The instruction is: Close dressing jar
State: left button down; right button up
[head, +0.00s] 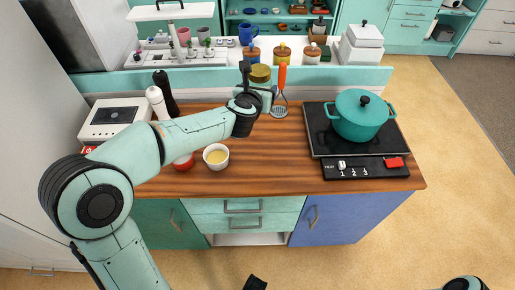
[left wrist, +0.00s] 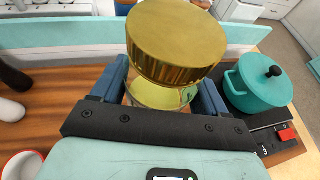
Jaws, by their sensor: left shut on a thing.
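The dressing jar has clear glass, with something yellowish in it, and a wide ribbed gold lid. In the left wrist view the lid (left wrist: 175,42) covers the mouth, and the glass (left wrist: 160,97) shows just below it. I cannot tell whether the lid is fully seated. In the head view the jar's lid (head: 260,73) shows at the back of the wooden counter. My left gripper (left wrist: 165,88) is shut on the jar's body, one blue finger on each side. A dark piece at the head view's bottom edge may be my right gripper (head: 255,283); its fingers cannot be made out.
A slotted utensil with an orange handle (head: 282,78) stands just right of the jar. A teal pot (head: 361,113) sits on the hob at right. A white bowl (head: 216,157), a red bowl (head: 184,162) and two mills (head: 158,103) are at left. The counter's middle front is clear.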

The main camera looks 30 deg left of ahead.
pick_arm(q)
notch_tip(320, 180, down, 7)
jog(key=b, duration=0.3)
jog(key=shift+r, duration=0.15)
notch_tip(320, 180, down, 9)
jog(key=b, duration=0.2)
jog(key=shift+b, duration=0.35)
jog(key=shift+f+b, duration=0.4)
jog(key=shift+f, duration=1.7)
jog(key=shift+f, duration=0.2)
grip_release()
